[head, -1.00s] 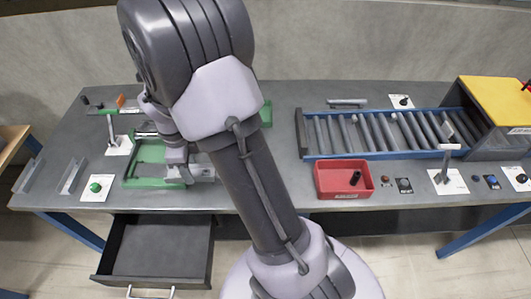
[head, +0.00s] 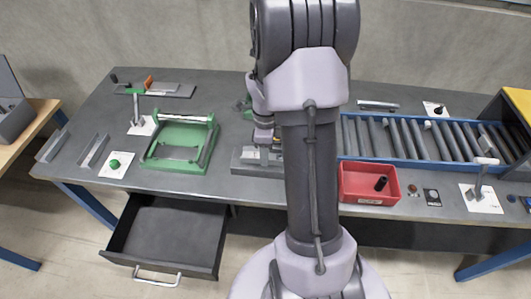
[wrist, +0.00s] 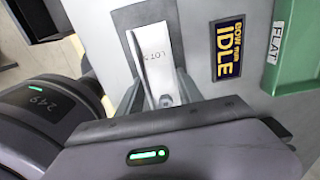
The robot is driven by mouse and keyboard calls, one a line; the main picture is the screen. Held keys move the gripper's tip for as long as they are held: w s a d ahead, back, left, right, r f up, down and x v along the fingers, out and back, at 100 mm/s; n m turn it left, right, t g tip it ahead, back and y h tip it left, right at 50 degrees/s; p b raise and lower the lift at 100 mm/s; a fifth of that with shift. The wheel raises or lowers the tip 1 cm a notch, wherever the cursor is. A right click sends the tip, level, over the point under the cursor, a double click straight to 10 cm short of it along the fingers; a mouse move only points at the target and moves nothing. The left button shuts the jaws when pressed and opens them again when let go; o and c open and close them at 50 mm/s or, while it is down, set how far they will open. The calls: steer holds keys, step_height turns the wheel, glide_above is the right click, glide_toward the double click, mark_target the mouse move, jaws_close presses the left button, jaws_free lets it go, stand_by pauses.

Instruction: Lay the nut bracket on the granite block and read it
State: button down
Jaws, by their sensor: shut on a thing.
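I take this to be the nut bracket. In the head view my gripper (head: 263,142) is largely hidden by my own arm and hangs at a grey block (head: 247,160) on the table, right of the green frame. This block looks like the granite block, though its right part is hidden. I cannot tell whether the bracket touches it.
A green frame (head: 158,163) stands left of the block, a red bin (head: 357,196) right. A roller conveyor (head: 440,158) fills the table's right. An open drawer (head: 165,235) juts out in front. The wrist view shows an IDLE sign (wrist: 227,45) and a green part labelled FLAT (wrist: 296,65).

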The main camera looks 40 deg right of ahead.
steer(key=shift+s, duration=0.1)
steer(key=shift+f, duration=0.1)
steer(key=c, duration=0.8)
jaws_free()
steer(key=shift+o, duration=0.2)
